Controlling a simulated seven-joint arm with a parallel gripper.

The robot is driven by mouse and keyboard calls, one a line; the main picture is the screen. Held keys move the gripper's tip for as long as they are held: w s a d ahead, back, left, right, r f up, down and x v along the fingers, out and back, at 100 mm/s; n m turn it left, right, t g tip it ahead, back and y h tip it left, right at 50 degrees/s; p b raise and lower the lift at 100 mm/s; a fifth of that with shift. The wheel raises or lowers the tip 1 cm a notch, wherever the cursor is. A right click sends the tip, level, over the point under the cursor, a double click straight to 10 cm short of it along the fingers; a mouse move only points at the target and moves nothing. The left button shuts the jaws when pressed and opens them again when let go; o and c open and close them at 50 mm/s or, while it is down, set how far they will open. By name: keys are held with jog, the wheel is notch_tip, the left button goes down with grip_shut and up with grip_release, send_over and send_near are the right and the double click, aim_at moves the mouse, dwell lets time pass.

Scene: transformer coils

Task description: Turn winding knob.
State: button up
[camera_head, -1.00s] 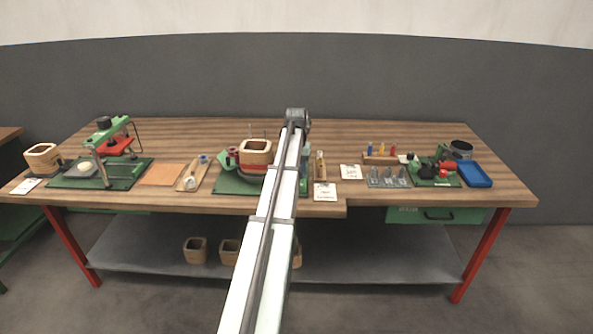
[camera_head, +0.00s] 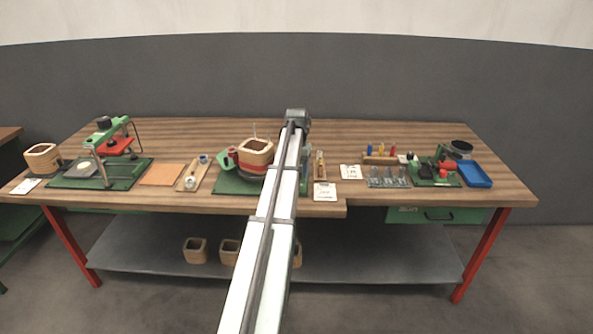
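The winding station stands on a green mat (camera_head: 230,184) at the middle of the bench. A square wooden coil former (camera_head: 256,151) sits on it, with a dark red band below its rim, and it looks slightly turned and tilted. A red part (camera_head: 232,154) stands just left of it. I cannot make out the winding knob; it may be behind my arm. My arm reaches from the bottom of the picture over the right side of the station. Its dark far end (camera_head: 296,115) is near the back of the bench. My gripper's fingers are hidden.
At left are a green press (camera_head: 117,138), an orange sheet (camera_head: 161,174) and a wooden holder (camera_head: 191,176). At right are cards, small tools, a green device (camera_head: 434,172) and a blue tray (camera_head: 474,174). The back strip of the bench is clear.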

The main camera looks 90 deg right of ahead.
jog(key=shift+o, duration=0.6)
notch_tip(320, 180, up, 14)
jog(key=shift+f, duration=0.15)
dwell(0.6)
